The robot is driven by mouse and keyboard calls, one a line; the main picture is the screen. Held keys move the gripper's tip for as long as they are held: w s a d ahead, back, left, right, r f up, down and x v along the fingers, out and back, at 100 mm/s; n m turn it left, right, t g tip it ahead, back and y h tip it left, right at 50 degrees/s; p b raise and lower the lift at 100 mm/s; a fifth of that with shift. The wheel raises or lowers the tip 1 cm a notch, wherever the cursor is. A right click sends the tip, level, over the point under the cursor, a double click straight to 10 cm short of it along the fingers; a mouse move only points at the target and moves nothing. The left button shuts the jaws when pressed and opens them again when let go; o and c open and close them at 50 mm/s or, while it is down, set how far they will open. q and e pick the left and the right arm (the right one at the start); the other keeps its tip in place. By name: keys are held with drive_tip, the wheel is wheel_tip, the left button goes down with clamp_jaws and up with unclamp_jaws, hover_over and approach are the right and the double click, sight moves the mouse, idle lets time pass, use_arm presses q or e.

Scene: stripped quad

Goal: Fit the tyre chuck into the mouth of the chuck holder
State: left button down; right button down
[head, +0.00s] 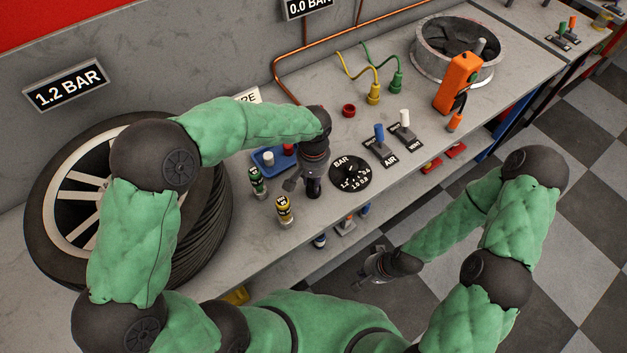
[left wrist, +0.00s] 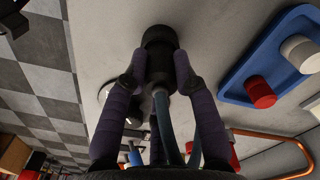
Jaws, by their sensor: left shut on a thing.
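My left gripper (head: 313,188) points down at the bench, right of the blue tray. In the left wrist view, its purple fingers (left wrist: 158,72) are shut on a black cylindrical piece, which looks like the tyre chuck (left wrist: 160,40). A grey-blue hose (left wrist: 160,125) runs from it between the fingers. In the head view the chuck is mostly hidden by the gripper. A short red ring with a dark mouth (head: 348,110), apparently the chuck holder, stands further back on the bench, apart from the gripper. My right gripper (head: 376,266) hangs over the floor; its jaw opening is unclear.
A blue tray (head: 262,168) with white and red caps and two small canisters (head: 284,211) (head: 257,181) are left of the gripper. A black BAR dial (head: 350,176) and air levers (head: 380,150) are right. Bench before the red ring looks clear.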

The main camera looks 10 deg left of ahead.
use_arm(q)
drive_tip(key=shift+r, duration=0.1)
drive_tip(key=shift+f, duration=0.25)
drive_tip(key=c, duration=1)
unclamp_jaws()
drive_tip(key=shift+r, duration=0.1)
wheel_tip(320, 180, up, 12)
drive_tip(key=p, duration=0.4)
drive_tip(key=shift+r, duration=0.15)
